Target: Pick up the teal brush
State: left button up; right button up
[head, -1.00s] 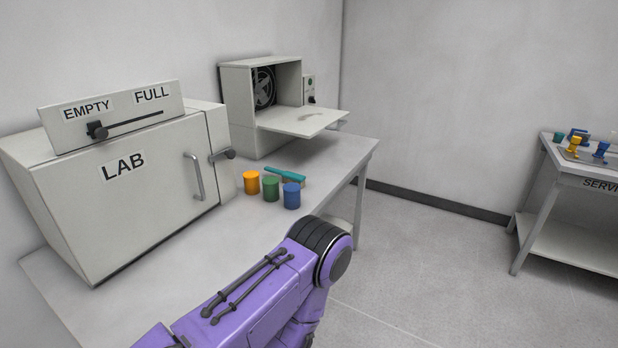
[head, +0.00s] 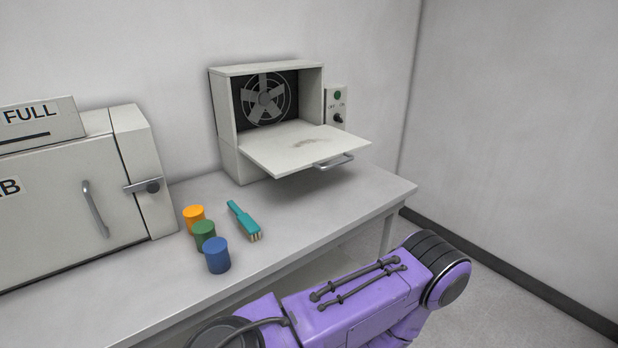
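The teal brush (head: 243,221) lies on the grey table (head: 330,216), to the right of a short row of coloured cylinders. Its handle points away to the upper left and its pale bristles are at the near end. Nothing is holding it. A purple arm link of mine crosses the lower part of the head view, in front of the table's near edge. Neither of my grippers is in view.
Orange (head: 194,217), green (head: 204,236) and blue (head: 217,256) cylinders stand left of the brush. A box with a fan (head: 266,97) and a lowered door (head: 305,148) stands behind it. A cabinet (head: 60,205) with handles is at left. The table's right end is clear.

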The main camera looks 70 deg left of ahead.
aim_at(250, 227)
jog(key=i, duration=1.65)
jog(key=u, duration=2)
